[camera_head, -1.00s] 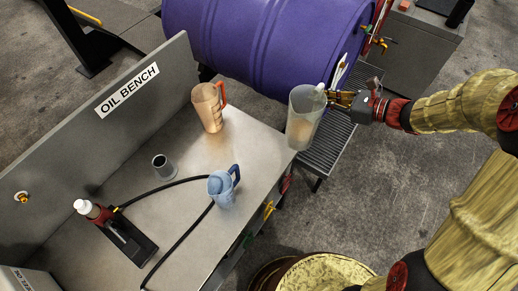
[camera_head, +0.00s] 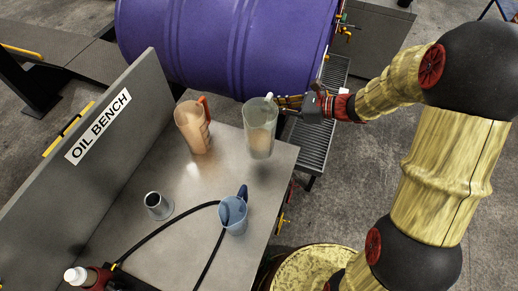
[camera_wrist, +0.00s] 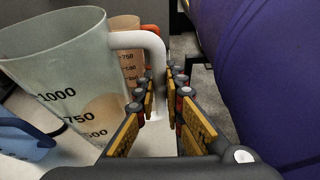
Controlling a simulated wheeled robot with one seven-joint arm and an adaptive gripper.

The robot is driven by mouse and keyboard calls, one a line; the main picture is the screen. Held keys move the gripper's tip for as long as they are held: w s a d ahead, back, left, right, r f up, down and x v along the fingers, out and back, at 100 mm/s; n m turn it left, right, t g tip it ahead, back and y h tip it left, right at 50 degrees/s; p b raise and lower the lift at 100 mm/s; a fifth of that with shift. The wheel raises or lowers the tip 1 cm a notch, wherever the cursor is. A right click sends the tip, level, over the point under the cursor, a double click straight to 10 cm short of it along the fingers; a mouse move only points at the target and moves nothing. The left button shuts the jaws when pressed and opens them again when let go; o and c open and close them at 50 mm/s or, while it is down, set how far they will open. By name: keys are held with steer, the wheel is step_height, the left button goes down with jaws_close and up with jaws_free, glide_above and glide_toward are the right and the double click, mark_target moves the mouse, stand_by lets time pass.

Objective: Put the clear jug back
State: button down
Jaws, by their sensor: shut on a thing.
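The clear jug (camera_head: 260,130) is upright over the right part of the oil bench top in the head view, with a shadow below it on the bench. Its side with volume marks fills the left of the wrist view (camera_wrist: 70,85), and its white handle (camera_wrist: 145,42) reaches toward my fingers. My gripper (camera_head: 289,102) is shut on the jug's handle from the right; its padded fingers (camera_wrist: 166,100) flank the handle in the wrist view. Whether the jug's base touches the bench is hard to tell.
An orange jug (camera_head: 193,128) with a red handle stands left of the clear jug. A blue jug (camera_head: 234,213) stands nearer, by a black hose. A grey cup (camera_head: 158,205) sits further left. A purple drum (camera_head: 225,45) lies behind the bench, close to my gripper.

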step_height(320, 180, down, 9)
steer(key=b, duration=0.2)
steer(key=shift+b, duration=0.4)
steer(key=shift+d+f, duration=0.1)
steer(key=c, duration=1.9)
jaws_free()
